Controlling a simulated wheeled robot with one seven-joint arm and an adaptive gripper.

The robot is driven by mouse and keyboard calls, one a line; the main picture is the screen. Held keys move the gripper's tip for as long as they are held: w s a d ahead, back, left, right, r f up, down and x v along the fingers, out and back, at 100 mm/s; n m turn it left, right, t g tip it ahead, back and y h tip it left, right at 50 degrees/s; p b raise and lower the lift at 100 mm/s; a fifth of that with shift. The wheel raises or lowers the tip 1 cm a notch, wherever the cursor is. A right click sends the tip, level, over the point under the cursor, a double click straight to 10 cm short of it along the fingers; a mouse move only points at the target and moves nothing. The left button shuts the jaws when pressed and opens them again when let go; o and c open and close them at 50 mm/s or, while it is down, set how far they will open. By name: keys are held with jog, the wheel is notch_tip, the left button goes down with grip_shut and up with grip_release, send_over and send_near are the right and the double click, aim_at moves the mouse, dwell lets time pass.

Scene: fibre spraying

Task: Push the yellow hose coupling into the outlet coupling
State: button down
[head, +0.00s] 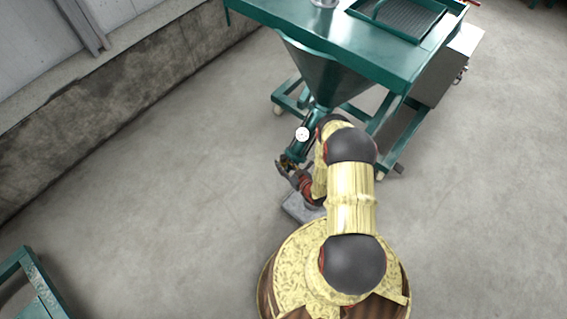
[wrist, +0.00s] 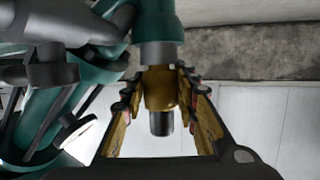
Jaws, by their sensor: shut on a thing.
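The yellow hose coupling (wrist: 160,88) is between the two fingers of my gripper (wrist: 160,84) in the wrist view, and the gripper is shut on it. A dark grey stub (wrist: 161,123) shows at its lower end. The grey outlet coupling (wrist: 157,54) is directly above it, in line, at the end of a teal pipe (wrist: 152,20). The two couplings appear to meet; I cannot tell how deep the yellow one sits. In the head view my gripper (head: 287,166) is at the lower end of the machine's teal outlet pipe (head: 312,123), and the couplings are too small to make out clearly.
The teal machine with its hopper (head: 322,72) stands on a wheeled frame at the top. A grey box (head: 447,65) is on its right. A concrete wall (head: 110,105) runs along the left. A teal frame (head: 30,285) is at lower left. Open floor lies between.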

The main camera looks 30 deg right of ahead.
jog(key=shift+f, duration=0.15)
jog(key=shift+r+p, duration=0.85)
jog(key=shift+r, duration=0.4)
jog(key=shift+b, duration=0.4)
dwell(1.2)
jog(key=shift+f+b, duration=0.4)
jog(key=shift+f, duration=0.85)
jog(key=c, duration=1.3)
grip_release()
